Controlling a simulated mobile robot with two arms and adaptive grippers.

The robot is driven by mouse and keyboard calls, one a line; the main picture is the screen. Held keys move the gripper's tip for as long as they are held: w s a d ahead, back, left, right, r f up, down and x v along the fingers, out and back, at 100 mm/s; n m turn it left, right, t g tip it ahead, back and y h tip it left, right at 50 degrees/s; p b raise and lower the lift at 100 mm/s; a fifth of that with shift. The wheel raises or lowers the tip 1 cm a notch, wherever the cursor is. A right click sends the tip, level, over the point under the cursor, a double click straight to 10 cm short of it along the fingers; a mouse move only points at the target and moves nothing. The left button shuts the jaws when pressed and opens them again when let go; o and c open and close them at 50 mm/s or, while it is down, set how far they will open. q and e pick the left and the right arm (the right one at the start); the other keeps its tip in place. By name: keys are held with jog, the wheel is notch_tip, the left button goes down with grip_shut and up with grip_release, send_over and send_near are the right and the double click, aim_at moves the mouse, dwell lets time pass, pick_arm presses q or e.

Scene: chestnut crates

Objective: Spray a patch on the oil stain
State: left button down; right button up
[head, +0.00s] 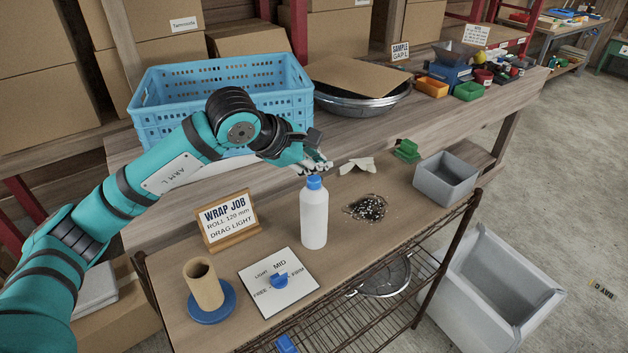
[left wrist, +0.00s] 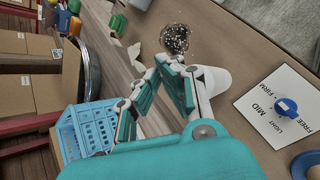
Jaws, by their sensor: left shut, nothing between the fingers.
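The white bottle (head: 313,220) with a blue cap stands upright on the wooden bench. It also shows, partly hidden by my fingers, in the left wrist view (left wrist: 217,78). The oil stain (head: 366,208) is a dark patch with pale specks on the bench, right of the bottle; it also shows in the left wrist view (left wrist: 175,38). My left gripper (head: 318,167) is shut and empty, just above the blue cap in the head view. I cannot tell whether it touches the cap. My right gripper is in neither view.
A crumpled pale cloth (head: 357,165), a green block (head: 406,151) and a grey bin (head: 446,178) lie beyond the stain. A wrap job sign (head: 228,220), a dial card (head: 262,292) and a cardboard roll (head: 204,287) stand left. A blue crate (head: 160,103) is behind.

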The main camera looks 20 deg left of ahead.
aim_at(316, 181)
pick_arm(q)
jog(key=shift+r, duration=0.15)
notch_tip(316, 181, up, 6)
jog(key=p, duration=0.3)
dwell(0.4)
jog(key=shift+f, duration=0.2)
dwell(0.5)
